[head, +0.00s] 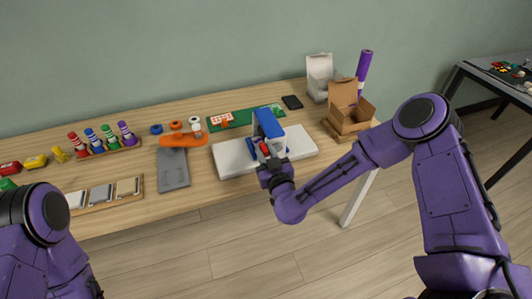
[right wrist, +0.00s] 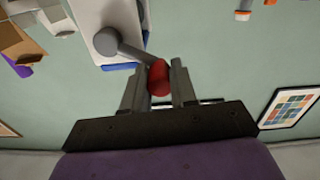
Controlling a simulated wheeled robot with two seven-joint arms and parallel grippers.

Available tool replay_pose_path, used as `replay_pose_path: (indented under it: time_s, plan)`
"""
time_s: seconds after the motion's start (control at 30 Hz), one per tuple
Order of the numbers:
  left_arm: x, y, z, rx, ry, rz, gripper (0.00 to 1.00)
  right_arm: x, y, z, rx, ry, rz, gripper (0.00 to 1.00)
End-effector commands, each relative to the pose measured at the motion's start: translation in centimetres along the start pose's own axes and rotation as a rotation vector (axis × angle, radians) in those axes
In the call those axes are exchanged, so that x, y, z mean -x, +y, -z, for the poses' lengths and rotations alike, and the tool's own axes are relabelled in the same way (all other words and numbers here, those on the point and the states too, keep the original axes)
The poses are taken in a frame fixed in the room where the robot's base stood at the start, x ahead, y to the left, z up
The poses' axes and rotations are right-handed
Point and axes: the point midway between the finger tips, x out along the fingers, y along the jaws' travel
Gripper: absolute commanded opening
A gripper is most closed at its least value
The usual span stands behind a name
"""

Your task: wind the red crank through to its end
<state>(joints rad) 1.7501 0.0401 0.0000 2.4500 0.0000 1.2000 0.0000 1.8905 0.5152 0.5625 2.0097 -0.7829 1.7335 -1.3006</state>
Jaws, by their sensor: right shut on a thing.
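The crank's red knob (right wrist: 158,80) is between the two fingers of my right gripper (right wrist: 160,88), which is shut on it. In the right wrist view a grey crank arm (right wrist: 127,51) runs from a round grey hub (right wrist: 105,40) to the knob. In the head view the crank is on a blue-topped device (head: 268,123) on a white base (head: 232,158) at the front of the table. My right gripper (head: 265,158) is at the device's near side and hides most of the crank there. My left arm shows at lower left; its gripper is out of view.
An open cardboard box (head: 347,115) and a purple roll (head: 364,68) stand to the right.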

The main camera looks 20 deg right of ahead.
Motion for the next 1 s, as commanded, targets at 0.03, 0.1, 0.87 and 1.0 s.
replay_pose_path:
  time_s: [0.03, 0.1, 0.87, 1.0]
  plan:
    - [0.0, 0.0, 0.0, 0.0, 0.0, 0.0, 0.0, 0.0, 0.0, 0.0, -0.001, 0.0, 0.0, 0.0]
    - [0.0, 0.0, 0.0, 0.0, 0.0, 0.0, 0.0, 0.0, 0.0, 0.0, -0.001, 0.0, 0.0, 0.3]
    - [-2.5, 0.2, -1.1, 0.0, 0.0, 0.0, 0.0, 7.9, -0.1, -0.3, 0.0, 0.0, 0.002, 0.53]
    - [-3.1, 0.3, -1.3, 0.0, 0.0, 0.0, 0.0, 9.9, -0.1, -0.2, -0.001, 0.0, 0.002, 0.53]
